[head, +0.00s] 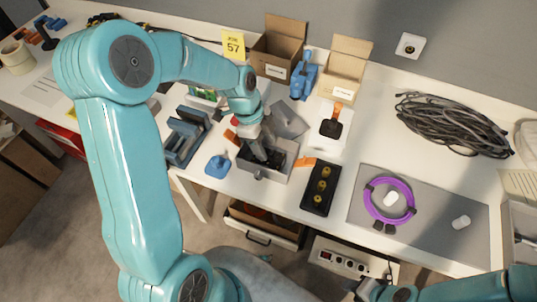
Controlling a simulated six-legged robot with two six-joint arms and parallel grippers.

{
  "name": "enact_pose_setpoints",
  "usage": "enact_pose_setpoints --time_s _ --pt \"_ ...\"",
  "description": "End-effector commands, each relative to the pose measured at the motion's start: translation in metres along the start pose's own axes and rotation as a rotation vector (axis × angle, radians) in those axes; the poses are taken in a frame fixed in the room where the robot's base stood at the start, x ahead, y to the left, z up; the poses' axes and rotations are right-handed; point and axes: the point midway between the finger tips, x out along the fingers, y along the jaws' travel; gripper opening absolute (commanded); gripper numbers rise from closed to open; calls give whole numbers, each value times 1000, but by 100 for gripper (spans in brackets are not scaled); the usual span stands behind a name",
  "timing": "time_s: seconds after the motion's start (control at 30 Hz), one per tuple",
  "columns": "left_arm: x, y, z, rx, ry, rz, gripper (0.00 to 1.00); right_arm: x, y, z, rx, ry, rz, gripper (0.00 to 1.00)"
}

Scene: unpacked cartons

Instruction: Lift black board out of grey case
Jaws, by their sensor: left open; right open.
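The grey case (270,177) stands near the front edge of the white table, left of centre. Its lid (289,120) appears raised at the back. The inside of the case looks dark, and I cannot clearly tell the black board from the dark interior. My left gripper (268,160) points down into the case; it is open, its fingertips are small and dark, and I cannot tell whether they touch the board. My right gripper (370,291) is open at the bottom of the picture, in front of the table and far from the case.
A black block with yellow knobs (320,188) stands right of the case. A blue piece (217,166) and a blue-grey holder (186,135) are to its left. A grey mat (355,208) carries a purple ring (369,205). Open cartons (345,68) stand behind. Black cable (452,124) lies back right.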

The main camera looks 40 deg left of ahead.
Motion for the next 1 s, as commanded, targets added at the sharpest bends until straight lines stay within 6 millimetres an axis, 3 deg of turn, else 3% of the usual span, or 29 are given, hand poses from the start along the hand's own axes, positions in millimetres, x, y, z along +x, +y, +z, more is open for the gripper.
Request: enact_pose_setpoints --time_s 0.13,0.4,0.57,1.0 --pt "19 -1 0 0 0 1 51 -1 0 0 0 0 0 43" --pt "22 -2 0 -1 0 -1 51 0 0 0 0 0 0 43" --pt "22 -1 0 -1 0 -1 0 0 0 0 0 0 0 43" --pt "15 -2 -2 0 0 -3 0 -1 0 0 0 0 0 43"
